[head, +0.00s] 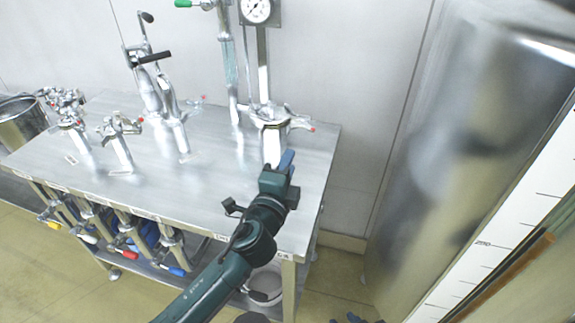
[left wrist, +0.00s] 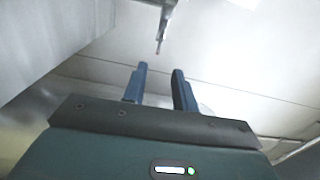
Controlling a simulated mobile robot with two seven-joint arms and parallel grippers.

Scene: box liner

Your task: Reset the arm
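My left arm reaches in from the bottom of the head view, over the right end of the metal table (head: 215,200). My left gripper (head: 286,160) is near a metal valve fitting (head: 271,128) on that table; I cannot tell whether it touches it. In the left wrist view the two blue fingers of my left gripper (left wrist: 160,72) stand apart with nothing between them. Small dark blue parts at the bottom edge of the head view (head: 352,320) may be my right gripper, but too little shows to tell its state.
Several metal valves and pipes stand on the table, with a pressure gauge (head: 257,10) behind. Valves with coloured handles hang along the table's front. A large shiny steel cylinder (head: 450,140) stands at the right. A metal pot (head: 18,122) is at the far left.

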